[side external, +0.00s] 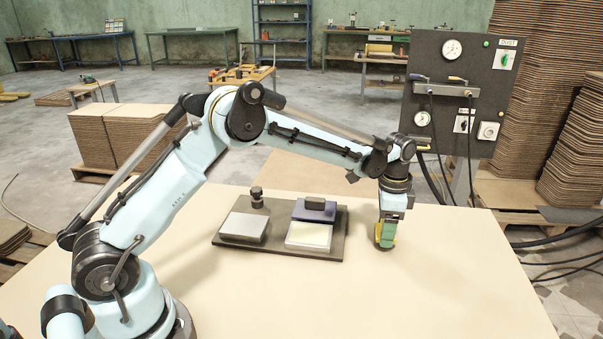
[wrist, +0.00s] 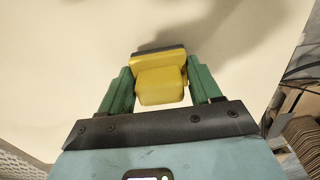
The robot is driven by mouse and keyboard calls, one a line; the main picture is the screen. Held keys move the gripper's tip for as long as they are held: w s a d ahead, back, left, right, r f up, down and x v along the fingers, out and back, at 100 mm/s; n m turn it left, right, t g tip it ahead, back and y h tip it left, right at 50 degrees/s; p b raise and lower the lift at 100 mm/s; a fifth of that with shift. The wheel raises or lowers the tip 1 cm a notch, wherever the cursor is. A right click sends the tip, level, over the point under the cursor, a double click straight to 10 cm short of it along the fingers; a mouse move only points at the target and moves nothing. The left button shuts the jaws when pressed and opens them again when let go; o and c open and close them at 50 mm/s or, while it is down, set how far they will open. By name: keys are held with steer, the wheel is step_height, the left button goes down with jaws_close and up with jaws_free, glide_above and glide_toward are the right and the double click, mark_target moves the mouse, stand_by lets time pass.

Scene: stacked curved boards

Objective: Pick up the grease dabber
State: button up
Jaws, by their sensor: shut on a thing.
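The grease dabber (wrist: 161,82) is a yellow block with a dark strip along its far edge. My gripper (wrist: 160,85) has green fingers on both sides of it and is shut on it. In the side external view my gripper (side external: 386,228) points down to the right of the dark tray, low over the table.
The dark tray (side external: 276,252) holds a silver plate (side external: 243,227), a black knobbed piece (side external: 257,197), a dark blue block (side external: 314,211) and a cream pad (side external: 308,236). The cream table (side external: 440,290) is clear in front. A gauge panel (side external: 460,100) stands behind at right.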

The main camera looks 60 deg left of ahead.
step_height(320, 180, up, 3)
steer(key=shift+f, duration=0.1)
steer(key=s+d+r, duration=0.6)
steer(key=d+r, duration=0.1)
steer(key=d, duration=0.2)
steer(key=shift+s+d, duration=0.3)
steer(key=shift+s, duration=0.05)
steer(key=shift+r, duration=0.1)
steer(key=o, duration=0.5)
steer(key=c, duration=0.3)
